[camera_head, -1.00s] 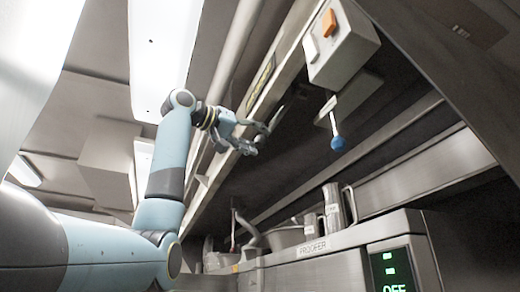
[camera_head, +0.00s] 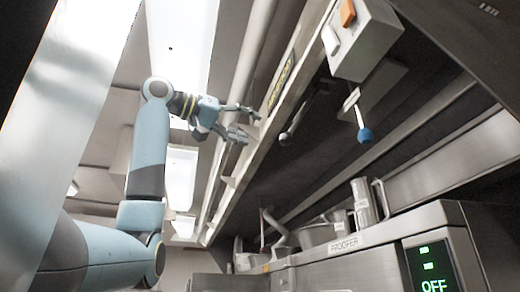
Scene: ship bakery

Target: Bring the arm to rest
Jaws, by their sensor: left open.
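My left arm (camera_head: 147,160) comes in from the lower left and rises upright, light blue with grey bands. My left gripper (camera_head: 250,124) is at its upper end, pointing right with its fingers apart. It is empty. It is in front of or beside the long pale rail under the ceiling; I cannot tell whether it touches it. My right gripper is not in view.
A control box (camera_head: 361,38) with an orange and a white button hangs at the upper right, with a blue-knobbed lever (camera_head: 365,135) below it. The steel proofer (camera_head: 375,262) reads OFF at the lower right.

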